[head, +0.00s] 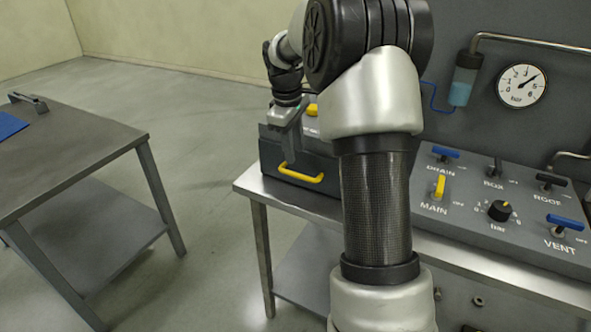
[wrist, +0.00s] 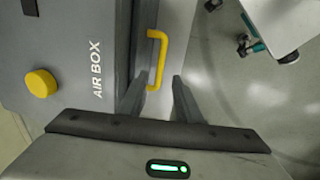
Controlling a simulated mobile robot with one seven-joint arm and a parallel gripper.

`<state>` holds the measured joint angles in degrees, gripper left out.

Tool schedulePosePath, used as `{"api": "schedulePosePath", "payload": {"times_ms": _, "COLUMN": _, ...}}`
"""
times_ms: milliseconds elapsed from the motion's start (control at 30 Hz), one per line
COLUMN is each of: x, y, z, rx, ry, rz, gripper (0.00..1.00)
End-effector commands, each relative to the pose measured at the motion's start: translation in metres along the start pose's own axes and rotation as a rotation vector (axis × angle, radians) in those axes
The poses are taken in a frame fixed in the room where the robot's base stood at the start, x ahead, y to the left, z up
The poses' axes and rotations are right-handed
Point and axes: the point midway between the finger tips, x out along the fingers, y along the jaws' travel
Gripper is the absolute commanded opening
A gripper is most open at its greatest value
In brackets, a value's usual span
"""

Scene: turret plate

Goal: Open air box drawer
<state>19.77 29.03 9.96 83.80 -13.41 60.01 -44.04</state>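The air box (wrist: 62,45) is a dark grey box labelled "AIR BOX" with a yellow knob (wrist: 41,83) on top. Its drawer front (head: 325,172) carries a yellow bar handle (head: 301,173), also seen in the wrist view (wrist: 161,60). The drawer looks closed. My gripper (head: 291,150) points down at the box's front, just above the handle. In the wrist view its two fingers (wrist: 157,101) are apart, with the near end of the handle showing between them. I cannot tell whether either finger touches the handle.
The box stands on a metal bench (head: 258,186). A panel of valves and a dial (head: 500,210) lies to the right, below a pressure gauge (head: 522,86). A separate table (head: 75,150) stands at left. The floor between is clear. My arm hides part of the box and bench.

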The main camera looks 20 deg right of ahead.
Motion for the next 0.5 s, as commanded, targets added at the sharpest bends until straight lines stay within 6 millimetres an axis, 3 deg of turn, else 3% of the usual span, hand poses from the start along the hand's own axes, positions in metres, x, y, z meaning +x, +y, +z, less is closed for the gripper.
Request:
{"api": "schedulePosePath", "payload": {"times_ms": 33, "x": 0.014, "y": -0.001, "z": 0.001, "rx": 0.000, "ry": -0.002, "rz": -0.003, "gripper": 0.31}}
{"api": "schedulePosePath", "payload": {"times_ms": 200, "x": 0.047, "y": -0.001, "z": 0.001, "rx": 0.000, "ry": -0.002, "rz": -0.002, "gripper": 0.31}}
{"api": "schedulePosePath", "payload": {"times_ms": 500, "x": 0.075, "y": 0.000, "z": 0.000, "rx": 0.001, "ry": 0.000, "rz": 0.000, "gripper": 0.31}}
